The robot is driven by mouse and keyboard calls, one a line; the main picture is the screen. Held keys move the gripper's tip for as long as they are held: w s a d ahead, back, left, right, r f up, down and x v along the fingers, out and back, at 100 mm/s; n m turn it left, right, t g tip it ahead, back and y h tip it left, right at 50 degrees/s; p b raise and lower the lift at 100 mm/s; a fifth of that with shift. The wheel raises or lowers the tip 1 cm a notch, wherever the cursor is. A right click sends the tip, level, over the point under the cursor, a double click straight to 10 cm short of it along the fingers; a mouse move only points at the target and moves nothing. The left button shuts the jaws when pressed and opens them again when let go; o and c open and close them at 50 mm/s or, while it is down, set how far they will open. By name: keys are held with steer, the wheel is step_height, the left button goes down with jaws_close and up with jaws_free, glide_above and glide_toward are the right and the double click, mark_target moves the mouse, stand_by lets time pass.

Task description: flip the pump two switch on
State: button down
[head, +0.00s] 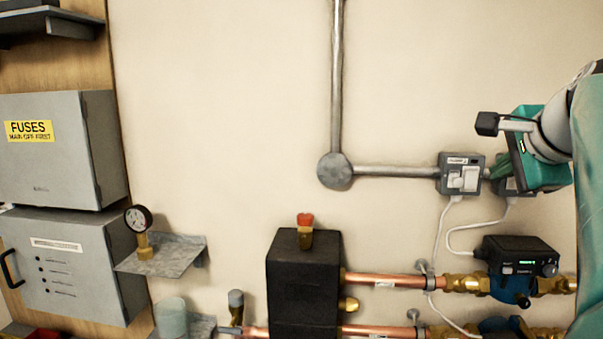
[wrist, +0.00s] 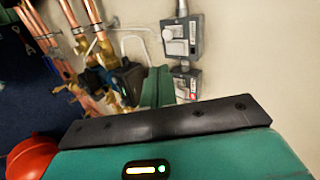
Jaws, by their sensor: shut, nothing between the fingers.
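Two grey switch boxes are on the wall. The left switch box (head: 460,173) has a pale plug or switch block on its front and shows in the wrist view as the upper box (wrist: 181,38). The right switch box (head: 516,188) is partly hidden behind my gripper and is the lower box (wrist: 187,84) in the wrist view. Their labels are too small to read, so I cannot tell which is pump two. My teal gripper (head: 499,170) is shut and empty, its fingertips (wrist: 157,88) at or just in front of the right box; contact is unclear.
White cables hang from the boxes toward a black pump head (head: 517,256) on the copper pipes (head: 385,281) below. A grey conduit (head: 395,171) runs left to a round junction box (head: 335,171). A fuse cabinet (head: 50,155) is far left.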

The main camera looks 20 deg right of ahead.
steer(key=s, duration=0.1)
glide_toward(471, 183)
steer(key=shift+m, duration=0.4)
steer(key=shift+s+a+f+x, duration=0.1)
steer(key=shift+f+x, duration=0.1)
steer(key=shift+x, duration=0.95)
steer(key=shift+s+a+f+x, duration=0.1)
steer(key=shift+f+x, duration=0.05)
steer(key=shift+x, duration=1.05)
steer(key=shift+s+a+f+x, duration=0.1)
steer(key=shift+f+x, duration=0.1)
steer(key=shift+x, duration=0.95)
steer(key=shift+w+d, duration=0.15)
steer(key=shift+r, duration=0.8)
